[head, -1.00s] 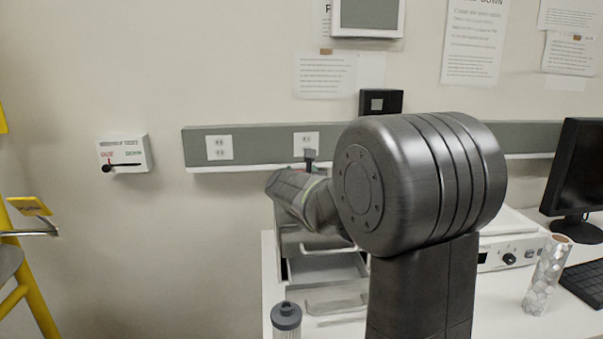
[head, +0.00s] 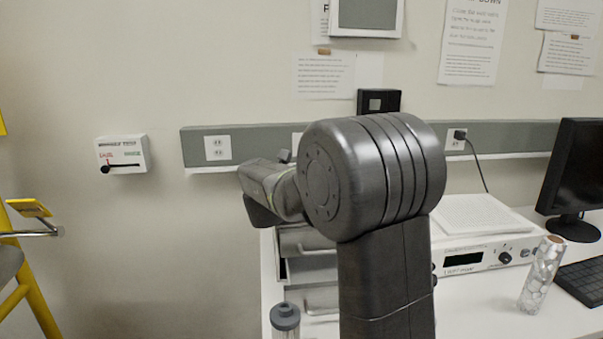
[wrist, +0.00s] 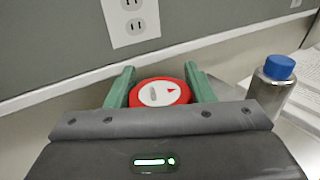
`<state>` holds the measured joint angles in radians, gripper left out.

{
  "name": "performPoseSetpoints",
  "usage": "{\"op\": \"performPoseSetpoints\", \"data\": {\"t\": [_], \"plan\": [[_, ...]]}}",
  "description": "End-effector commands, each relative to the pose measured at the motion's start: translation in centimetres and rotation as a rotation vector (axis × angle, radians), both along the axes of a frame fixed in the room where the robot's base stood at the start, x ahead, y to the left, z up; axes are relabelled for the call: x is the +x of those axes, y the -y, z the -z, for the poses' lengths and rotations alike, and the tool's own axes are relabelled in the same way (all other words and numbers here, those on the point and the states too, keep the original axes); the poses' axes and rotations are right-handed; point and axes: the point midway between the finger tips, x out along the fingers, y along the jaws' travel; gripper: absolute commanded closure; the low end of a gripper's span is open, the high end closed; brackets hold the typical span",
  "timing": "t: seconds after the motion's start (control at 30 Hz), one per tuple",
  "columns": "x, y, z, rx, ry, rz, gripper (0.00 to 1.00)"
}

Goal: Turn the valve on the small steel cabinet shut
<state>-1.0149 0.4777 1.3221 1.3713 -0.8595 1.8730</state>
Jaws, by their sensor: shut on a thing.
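The valve (wrist: 163,93) is a red round knob with a white face, a grey bar and a small red mark, seen in the wrist view. My gripper (wrist: 161,78) has its two green fingers on either side of the valve and is shut on it. In the head view the small steel cabinet (head: 322,300) stands on the white bench, with drawers showing, partly hidden behind my arm. The valve and the fingertips are hidden in the head view.
A bottle with a blue cap (wrist: 272,85) stands right of the valve in the wrist view. A grey-capped bottle (head: 285,318) is in front of the cabinet. A wall rail with sockets (head: 218,148) runs behind. A white instrument (head: 485,257) and patterned cylinder (head: 541,277) are at right.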

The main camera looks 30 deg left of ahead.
Motion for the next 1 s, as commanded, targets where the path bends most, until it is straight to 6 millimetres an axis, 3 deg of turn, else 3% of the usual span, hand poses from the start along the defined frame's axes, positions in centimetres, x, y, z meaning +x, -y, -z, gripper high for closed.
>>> {"op": "performPoseSetpoints", "data": {"t": [1.0], "plan": [[-0.4,1.6,0.2,0.0,0.001,0.896,0.74]]}}
